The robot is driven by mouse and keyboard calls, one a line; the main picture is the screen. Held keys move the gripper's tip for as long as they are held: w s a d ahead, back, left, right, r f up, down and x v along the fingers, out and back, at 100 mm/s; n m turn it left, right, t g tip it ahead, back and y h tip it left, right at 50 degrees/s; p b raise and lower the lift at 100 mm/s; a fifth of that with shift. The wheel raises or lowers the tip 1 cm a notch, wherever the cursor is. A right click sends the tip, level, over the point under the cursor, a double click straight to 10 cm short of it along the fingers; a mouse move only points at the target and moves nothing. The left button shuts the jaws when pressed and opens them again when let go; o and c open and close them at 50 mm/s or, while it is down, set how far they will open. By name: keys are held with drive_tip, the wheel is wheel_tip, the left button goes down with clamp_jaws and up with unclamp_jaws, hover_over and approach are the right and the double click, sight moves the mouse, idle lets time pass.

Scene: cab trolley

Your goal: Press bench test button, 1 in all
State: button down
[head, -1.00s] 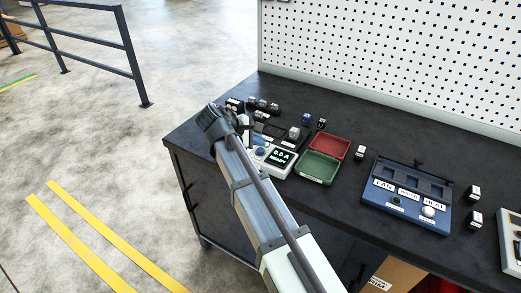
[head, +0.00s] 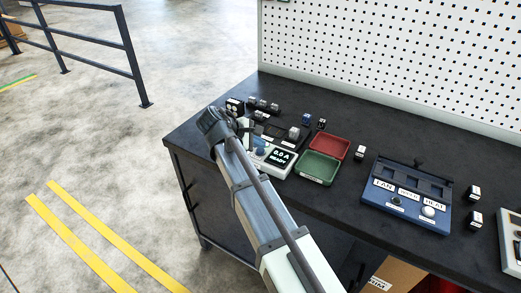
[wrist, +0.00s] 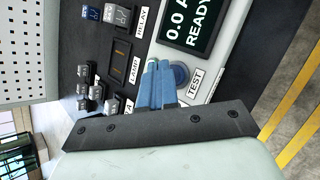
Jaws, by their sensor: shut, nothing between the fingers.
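The bench tester (head: 283,170) is a pale box on the dark bench, with a screen (wrist: 190,22) reading "0.0 A READY". Its round blue-grey test button (wrist: 183,75) shows in the wrist view beside the label TEST (wrist: 195,82). My gripper (wrist: 157,68) is shut and empty. Its blue fingers overlap the left edge of the button in the wrist view, partly hiding it. I cannot tell whether they touch it. In the head view my wrist is at the left of the tester and hides part of it.
Slots labelled RELAY (wrist: 142,20) and LAMP (wrist: 134,68) lie beside the button, with small modules near them. A red tray (head: 330,147) and a green tray (head: 318,168) sit right of the tester. A blue panel (head: 405,195) stands farther right.

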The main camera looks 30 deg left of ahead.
sight(258, 151)
drive_tip(key=shift+f, duration=0.45)
idle(0.7)
drive_tip(key=shift+r, duration=0.95)
drive_tip(key=shift+r, duration=2.5)
